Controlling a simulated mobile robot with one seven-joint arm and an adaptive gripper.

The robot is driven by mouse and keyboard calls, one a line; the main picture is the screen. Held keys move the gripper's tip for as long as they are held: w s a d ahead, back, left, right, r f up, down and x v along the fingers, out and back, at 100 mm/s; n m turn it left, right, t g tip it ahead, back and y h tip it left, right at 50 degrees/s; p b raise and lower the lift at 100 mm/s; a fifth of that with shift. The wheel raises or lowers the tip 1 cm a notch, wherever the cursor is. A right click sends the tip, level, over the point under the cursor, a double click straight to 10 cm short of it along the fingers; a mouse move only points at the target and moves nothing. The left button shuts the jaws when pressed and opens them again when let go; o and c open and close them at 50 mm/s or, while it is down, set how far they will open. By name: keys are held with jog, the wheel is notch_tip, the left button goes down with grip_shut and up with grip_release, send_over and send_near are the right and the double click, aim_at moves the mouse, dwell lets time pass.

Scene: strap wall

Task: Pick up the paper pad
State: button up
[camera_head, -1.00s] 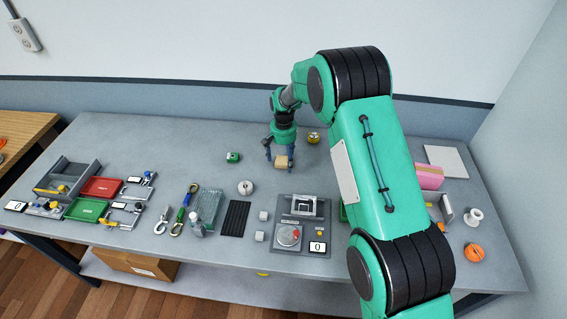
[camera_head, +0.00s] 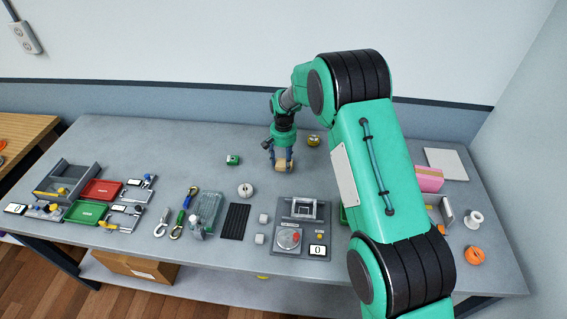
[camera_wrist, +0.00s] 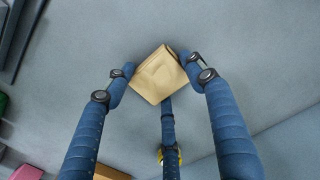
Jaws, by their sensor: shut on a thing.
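The paper pad is a small tan, folded-looking block (camera_head: 284,167) near the back middle of the grey table. In the wrist view the pad (camera_wrist: 158,74) sits tilted between my blue fingers. My gripper (camera_head: 281,160) points down at it and is shut on it, with a finger at its left, its right and its near side. In the wrist view my gripper (camera_wrist: 160,80) shows the fingertips against the pad's edges. I cannot tell whether the pad's underside touches the table.
A green-and-black item (camera_head: 233,159) lies left of my gripper, and a yellow roll (camera_head: 313,140) stands close behind at right. A white ring-shaped item (camera_head: 245,189) and a grey device (camera_head: 302,236) are nearer the front. A pink block (camera_head: 428,178) is at right.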

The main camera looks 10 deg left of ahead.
aim_at(284, 162)
notch_tip(284, 162, up, 10)
jog(key=p, duration=0.1)
dwell(0.4)
jog(key=shift+d, duration=0.1)
dwell(0.5)
